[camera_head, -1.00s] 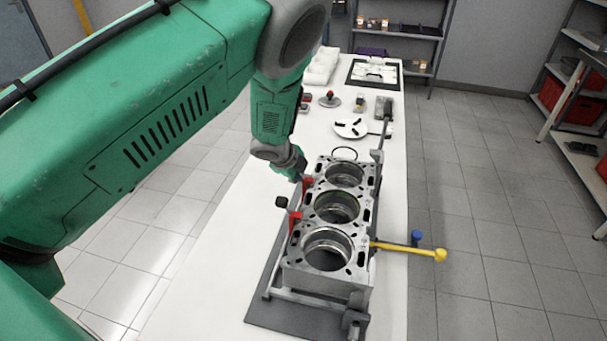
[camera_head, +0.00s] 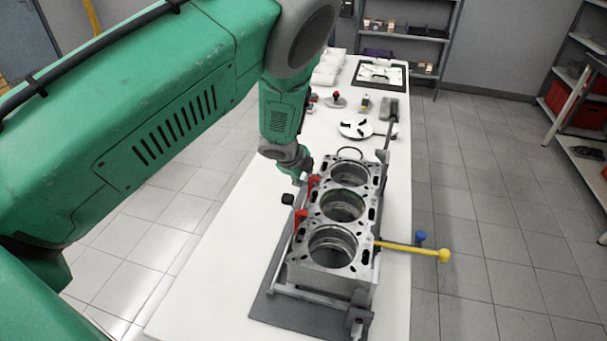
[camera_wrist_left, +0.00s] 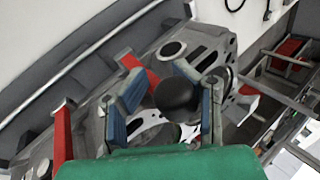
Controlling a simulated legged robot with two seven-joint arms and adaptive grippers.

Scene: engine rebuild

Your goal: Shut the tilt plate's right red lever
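The tilt plate (camera_head: 262,306) carries the engine block (camera_head: 325,274). Two red levers show along the block's left side in the head view: a nearer one (camera_head: 300,219) with a black knob (camera_head: 288,199), and a farther one (camera_head: 313,183). My left gripper (camera_head: 302,172) is beside the farther lever. In the left wrist view, its blue-padded fingers (camera_wrist_left: 165,82) are spread around a black knob (camera_wrist_left: 175,98); contact is unclear. Red lever parts show left of the fingers (camera_wrist_left: 63,136) and just behind them (camera_wrist_left: 138,67). My right gripper is not in view.
A yellow-knobbed bar (camera_head: 412,248) and a blue knob (camera_head: 420,237) stick out on the block's right. Behind the block, a round plate (camera_head: 355,129) and small parts lie on the white table (camera_head: 205,270). The table's near left is clear.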

